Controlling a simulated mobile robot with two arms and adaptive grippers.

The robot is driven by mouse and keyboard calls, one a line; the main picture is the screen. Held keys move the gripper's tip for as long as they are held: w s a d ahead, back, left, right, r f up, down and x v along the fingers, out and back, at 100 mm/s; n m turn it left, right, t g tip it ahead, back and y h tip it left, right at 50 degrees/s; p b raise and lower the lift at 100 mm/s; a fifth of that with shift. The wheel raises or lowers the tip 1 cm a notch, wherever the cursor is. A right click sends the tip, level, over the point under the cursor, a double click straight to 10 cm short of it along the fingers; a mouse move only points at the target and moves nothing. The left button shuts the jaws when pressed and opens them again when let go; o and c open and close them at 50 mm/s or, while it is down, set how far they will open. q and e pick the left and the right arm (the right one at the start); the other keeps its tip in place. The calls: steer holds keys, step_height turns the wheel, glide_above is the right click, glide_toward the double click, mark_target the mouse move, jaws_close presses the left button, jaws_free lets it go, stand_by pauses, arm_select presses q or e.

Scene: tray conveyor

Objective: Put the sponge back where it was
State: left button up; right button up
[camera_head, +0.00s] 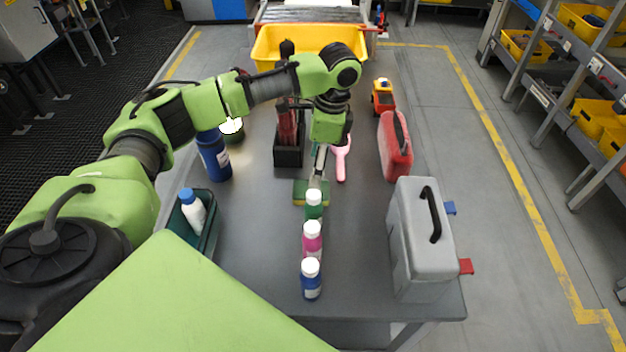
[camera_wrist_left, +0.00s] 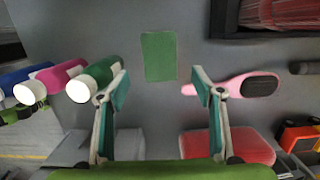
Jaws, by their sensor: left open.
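The sponge (camera_head: 299,192), green on top with a yellow edge, lies flat on the grey table behind the green bottle. In the left wrist view the sponge (camera_wrist_left: 158,56) is a green rectangle, ahead of and between the fingertips. My left gripper (camera_head: 318,172) points down over the sponge and partly hides it. In the left wrist view my left gripper (camera_wrist_left: 156,86) is open, its two fingers wide apart with nothing between them. My right gripper is not in view.
A pink brush (camera_head: 341,160) lies right of the gripper. A grey toolbox (camera_head: 415,250), red canister (camera_head: 394,150) and dark holder (camera_head: 288,155) stand around.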

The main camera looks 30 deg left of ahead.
arm_select(q)
steer(key=r, duration=0.3)
steer(key=shift+w+d+r, duration=0.15)
steer(key=shift+d+r, duration=0.1)
steer(key=shift+r, duration=0.15)
